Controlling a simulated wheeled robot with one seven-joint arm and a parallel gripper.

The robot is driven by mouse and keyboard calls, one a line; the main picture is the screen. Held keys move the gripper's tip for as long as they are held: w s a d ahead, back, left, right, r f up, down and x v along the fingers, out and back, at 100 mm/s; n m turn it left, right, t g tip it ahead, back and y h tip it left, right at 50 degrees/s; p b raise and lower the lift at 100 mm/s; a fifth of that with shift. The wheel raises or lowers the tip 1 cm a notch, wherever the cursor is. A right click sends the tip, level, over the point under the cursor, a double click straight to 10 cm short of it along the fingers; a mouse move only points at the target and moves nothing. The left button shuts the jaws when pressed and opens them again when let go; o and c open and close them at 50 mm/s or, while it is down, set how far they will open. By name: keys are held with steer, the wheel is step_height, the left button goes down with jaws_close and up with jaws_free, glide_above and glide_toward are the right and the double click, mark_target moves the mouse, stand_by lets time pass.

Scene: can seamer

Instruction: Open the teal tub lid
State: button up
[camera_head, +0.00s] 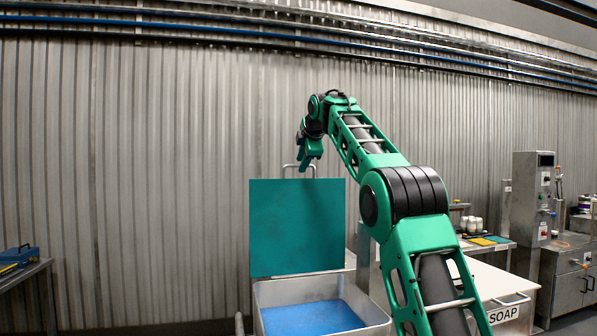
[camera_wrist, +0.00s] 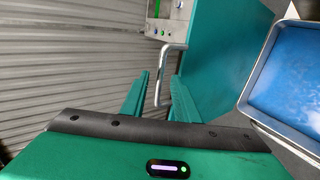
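The teal tub lid (camera_head: 297,228) stands upright at the back of the metal tub (camera_head: 377,324), which lies uncovered with blue contents. A metal bar handle (camera_head: 299,167) sticks up from the lid's top edge. In the wrist view, the lid (camera_wrist: 226,55) is at upper right and the tub's rim (camera_wrist: 250,88) at the right edge. My gripper (camera_head: 309,157) is at the handle, above the lid. In the wrist view, my gripper (camera_wrist: 161,78) has its two fingers apart, with the handle (camera_wrist: 164,65) between them and gaps on both sides.
A white-topped unit marked SOAP (camera_head: 503,314) stands right of the tub. A grey machine cabinet (camera_head: 531,200) is farther right. A bench with a blue case (camera_head: 20,254) is at the far left. A corrugated wall (camera_head: 180,180) closes off the back.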

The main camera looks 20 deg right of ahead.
steer(key=d+v, duration=0.1)
steer(key=v, duration=0.6)
steer(key=shift+a, duration=0.5)
steer(key=s+d+f+m+g, duration=0.3)
steer(key=s+f+m, duration=0.3)
steer(key=s+f, duration=0.6)
steer(key=s+d+f+m+g, duration=0.3)
steer(key=s+f+m, duration=0.4)
steer(key=s+f, duration=0.45)
steer(key=s+a+f+m+g, duration=0.1)
steer(key=s+a+f+m, duration=0.1)
steer(key=s+f, duration=0.6)
steer(key=s+a+f+m+g+y, duration=0.1)
steer(key=s+f+m, duration=0.3)
steer(key=s+f, duration=0.4)
steer(key=s+a+f+m+g+y, duration=0.1)
steer(key=s+a+f+m+g, duration=0.2)
steer(key=s+f, duration=0.6)
steer(key=s+a, duration=0.1)
steer(key=s, duration=0.7)
steer(key=shift+m, duration=0.3)
steer(key=shift+s+d+r, duration=0.1)
steer(key=shift+s, duration=0.1)
